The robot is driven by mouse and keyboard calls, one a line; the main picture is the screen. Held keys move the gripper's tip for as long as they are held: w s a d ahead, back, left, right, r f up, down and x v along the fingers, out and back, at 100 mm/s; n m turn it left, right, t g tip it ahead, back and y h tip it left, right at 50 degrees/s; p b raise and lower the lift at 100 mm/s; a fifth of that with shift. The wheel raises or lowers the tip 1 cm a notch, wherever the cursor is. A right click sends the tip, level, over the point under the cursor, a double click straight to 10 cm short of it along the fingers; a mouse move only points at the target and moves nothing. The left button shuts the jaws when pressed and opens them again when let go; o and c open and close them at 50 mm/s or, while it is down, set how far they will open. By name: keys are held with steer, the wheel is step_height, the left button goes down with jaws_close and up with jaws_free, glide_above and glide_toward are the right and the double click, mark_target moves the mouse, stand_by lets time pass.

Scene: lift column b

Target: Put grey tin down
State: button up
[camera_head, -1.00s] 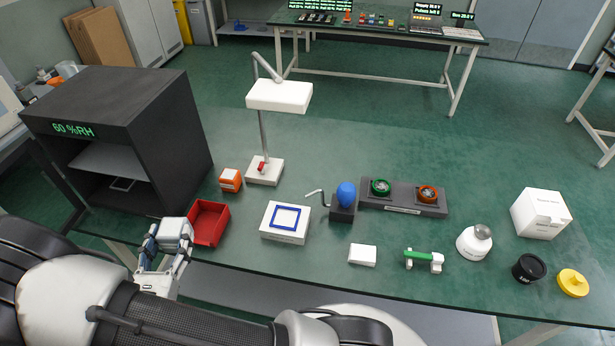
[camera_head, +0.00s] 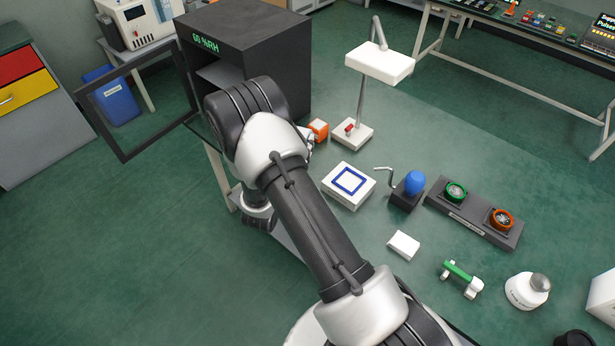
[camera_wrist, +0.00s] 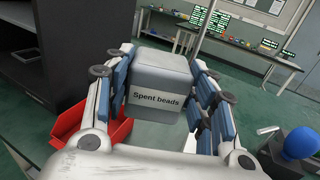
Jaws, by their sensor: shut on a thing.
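The grey tin (camera_wrist: 158,80) is a rounded box labelled "Spent beads", seen in the wrist view. My gripper (camera_wrist: 163,72) is shut on it, with blue-padded fingers along its left and right sides. The tin looks roughly upright. A red tray (camera_wrist: 72,120) shows behind the left finger, partly covered by the finger and tin. I cannot tell the tin's height above the bench.
A black humidity cabinet (camera_head: 246,28) stands behind my arm, its framed door (camera_head: 121,157) swung open to the left.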

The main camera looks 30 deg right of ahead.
step_height(320, 180, down, 16)
steer(key=b, duration=0.4)
steer(key=shift+b, duration=0.4)
steer(key=shift+f, duration=0.1)
steer(key=o, duration=0.7)
steer(key=shift+f, duration=0.1)
steer(key=o, duration=0.4)
